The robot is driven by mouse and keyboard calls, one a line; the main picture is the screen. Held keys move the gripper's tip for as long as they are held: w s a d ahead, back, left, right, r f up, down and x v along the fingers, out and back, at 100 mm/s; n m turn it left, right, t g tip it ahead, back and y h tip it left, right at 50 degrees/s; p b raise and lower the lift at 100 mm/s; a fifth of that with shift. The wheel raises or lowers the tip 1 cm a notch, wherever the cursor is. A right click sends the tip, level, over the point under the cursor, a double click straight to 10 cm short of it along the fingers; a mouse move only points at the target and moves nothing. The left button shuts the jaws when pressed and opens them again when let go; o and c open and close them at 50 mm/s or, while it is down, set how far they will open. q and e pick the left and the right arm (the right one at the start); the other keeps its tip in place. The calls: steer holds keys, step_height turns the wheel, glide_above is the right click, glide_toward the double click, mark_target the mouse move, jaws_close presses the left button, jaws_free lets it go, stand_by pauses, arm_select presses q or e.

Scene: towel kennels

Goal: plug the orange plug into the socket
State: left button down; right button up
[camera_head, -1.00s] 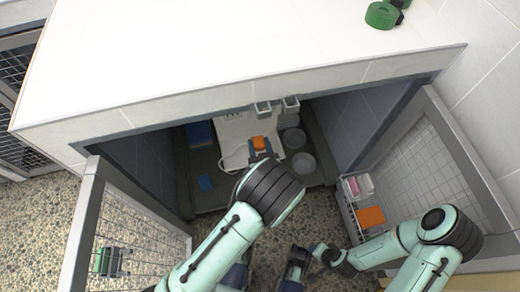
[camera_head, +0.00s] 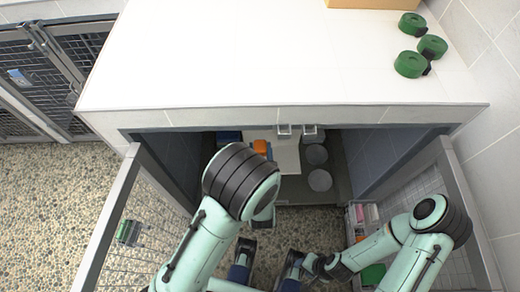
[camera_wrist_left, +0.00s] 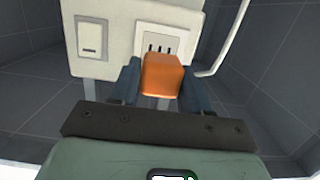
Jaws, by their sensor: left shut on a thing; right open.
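The orange plug (camera_wrist_left: 162,75) is held between the two fingers of my left gripper (camera_wrist_left: 163,88) in the left wrist view. The white socket (camera_wrist_left: 163,42) is right in front of the plug, with dark slots showing above it. The plug covers the socket's lower part, and I cannot tell whether they touch. In the head view the orange plug (camera_head: 261,147) shows inside the kennel, while my left wrist hides most of that gripper. My right gripper (camera_head: 266,271) is open and empty, low in front of the kennel.
A white switch (camera_wrist_left: 90,38) sits left of the socket. Grey bowls (camera_head: 319,180) stand in the kennel. A rack with a pink item (camera_head: 371,212) hangs by the right door. Green rolls (camera_head: 409,64) lie on the white top.

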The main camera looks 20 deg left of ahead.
mark_target(260, 141)
arm_select(q)
steer(key=shift+r+x, duration=0.2)
steer(key=shift+x, duration=0.95)
steer(key=shift+r+x, duration=0.15)
steer(key=shift+x, duration=0.95)
steer(key=shift+w+a, duration=0.1)
steer(key=shift+w, duration=0.05)
steer(key=shift+w+a, duration=0.1)
steer(key=shift+w, duration=0.25)
steer(key=shift+w, duration=0.25)
